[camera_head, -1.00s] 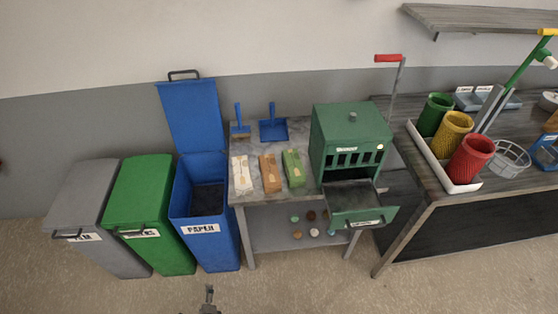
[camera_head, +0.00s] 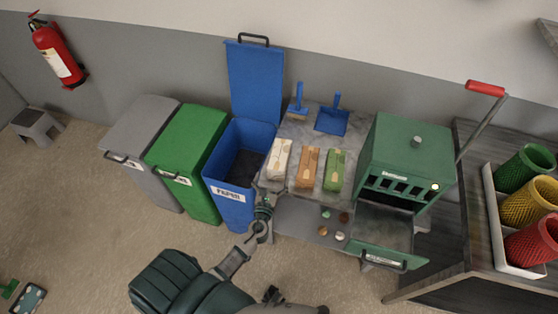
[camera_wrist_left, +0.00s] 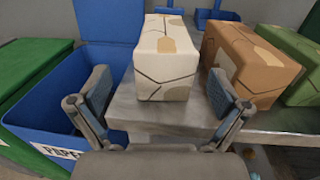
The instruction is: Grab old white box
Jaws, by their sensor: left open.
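The white box (camera_head: 279,159), with tan patches and dark lines, lies at the left end of the grey table (camera_head: 301,132), beside the open blue bin. In the left wrist view the white box (camera_wrist_left: 166,62) stands just ahead, centred between the spread fingers. My left gripper (camera_head: 268,193) is at the table's front left edge, just short of the box. In the left wrist view my left gripper (camera_wrist_left: 155,100) is open and empty.
A brown box (camera_head: 306,169) and a green box (camera_head: 334,170) stand right of the white one. The open blue bin (camera_head: 233,201) is close on the left. The green machine (camera_head: 405,150) stands further right with its drawer out.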

